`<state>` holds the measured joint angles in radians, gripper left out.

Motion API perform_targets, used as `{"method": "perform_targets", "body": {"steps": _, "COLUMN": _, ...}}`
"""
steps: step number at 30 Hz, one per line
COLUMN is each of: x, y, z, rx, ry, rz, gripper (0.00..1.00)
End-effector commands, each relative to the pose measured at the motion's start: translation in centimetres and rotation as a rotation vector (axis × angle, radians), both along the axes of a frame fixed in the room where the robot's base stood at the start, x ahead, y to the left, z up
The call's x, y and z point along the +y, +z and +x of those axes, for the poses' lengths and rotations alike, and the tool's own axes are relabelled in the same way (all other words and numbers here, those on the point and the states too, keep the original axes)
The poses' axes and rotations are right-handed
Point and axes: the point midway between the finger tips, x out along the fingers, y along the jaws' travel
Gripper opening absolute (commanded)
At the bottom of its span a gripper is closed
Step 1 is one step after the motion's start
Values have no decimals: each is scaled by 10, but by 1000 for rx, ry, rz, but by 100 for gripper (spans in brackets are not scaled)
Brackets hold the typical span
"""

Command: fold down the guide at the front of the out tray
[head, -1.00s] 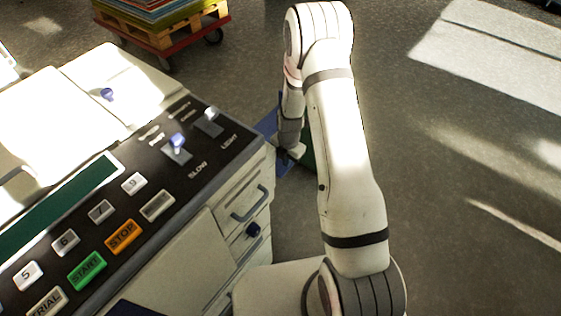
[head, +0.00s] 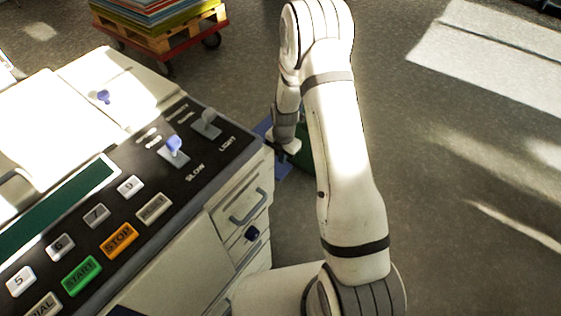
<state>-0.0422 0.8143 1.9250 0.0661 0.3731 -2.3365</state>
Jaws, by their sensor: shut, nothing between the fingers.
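The machine with the control panel (head: 225,138) fills the left side. A blue flat piece (head: 284,172), which looks like part of the out tray, sticks out beyond the machine's right end, low down. More blue (head: 263,127) shows left of my wrist. My gripper (head: 285,151) is at the end of my arm, over or against the blue piece; I cannot tell whether it touches. It is small here, shut and empty. The guide at the tray's front cannot be made out; my arm and the machine's corner hide much of that area.
A dark green round thing (head: 304,150) shows partly behind my arm. A drawer with a handle (head: 248,206) and a dark knob (head: 252,233) are on the machine's near side. A pallet cart (head: 160,40) with stacked coloured sheets stands at the back. Open floor lies to the right.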

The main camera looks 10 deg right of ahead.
Motion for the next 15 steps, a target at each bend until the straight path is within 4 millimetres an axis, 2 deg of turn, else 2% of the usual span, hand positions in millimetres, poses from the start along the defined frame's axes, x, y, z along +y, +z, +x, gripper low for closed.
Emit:
{"method": "perform_targets", "body": {"steps": 1, "x": 0, "y": 11, "z": 1, "rx": -3, "ry": 0, "rz": 0, "gripper": 0}}
{"method": "perform_targets", "body": {"steps": 6, "x": -1, "y": 36, "z": -1, "rx": -1, "ry": -1, "rz": 0, "gripper": 0}}
{"method": "perform_targets", "body": {"steps": 10, "x": -1, "y": 46, "z": -2, "rx": 1, "ry": -2, "rz": 0, "gripper": 0}}
{"method": "perform_targets", "body": {"steps": 15, "x": -1, "y": 49, "z": -2, "rx": 1, "ry": 0, "rz": 0, "gripper": 0}}
